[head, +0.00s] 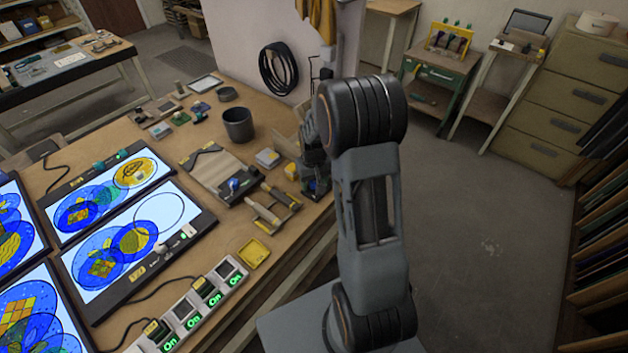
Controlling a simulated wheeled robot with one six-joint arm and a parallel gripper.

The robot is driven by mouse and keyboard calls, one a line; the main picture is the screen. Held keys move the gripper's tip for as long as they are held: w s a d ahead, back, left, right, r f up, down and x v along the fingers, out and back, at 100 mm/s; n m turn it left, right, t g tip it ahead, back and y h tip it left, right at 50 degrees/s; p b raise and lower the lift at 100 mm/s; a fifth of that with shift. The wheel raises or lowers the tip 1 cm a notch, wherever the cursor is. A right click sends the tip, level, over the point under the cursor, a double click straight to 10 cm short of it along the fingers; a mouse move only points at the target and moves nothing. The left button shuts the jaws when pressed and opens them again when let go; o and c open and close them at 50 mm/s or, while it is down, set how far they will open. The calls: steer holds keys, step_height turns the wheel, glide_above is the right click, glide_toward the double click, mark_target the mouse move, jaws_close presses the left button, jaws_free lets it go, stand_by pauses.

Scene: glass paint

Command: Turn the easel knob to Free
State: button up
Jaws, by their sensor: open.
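A small wooden tabletop easel (217,174) with dark edges lies on the workbench, right of the lit panels. A blue knob (233,185) sits near its lower right part. Its pointer and any Free marking are too small to read. My gripper (316,184) is at the bench's right edge, to the right of the easel and apart from the knob. It is partly hidden by my own arm. It is open, and I see nothing held in it.
A dark cup (238,124) stands behind the easel. A yellow tray (252,253) and a power strip (190,312) with several lit On switches lie in front. Lit panels (165,205) fill the left.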

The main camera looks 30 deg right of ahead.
steer(key=c, duration=0.9)
steer(key=shift+c, duration=0.2)
steer(key=m+b, duration=0.2)
steer(key=m, duration=0.4)
steer(key=m+b, duration=0.1)
steer(key=m, duration=0.4)
steer(key=shift+m, duration=0.3)
stand_by(0.3)
steer(key=o, duration=0.9)
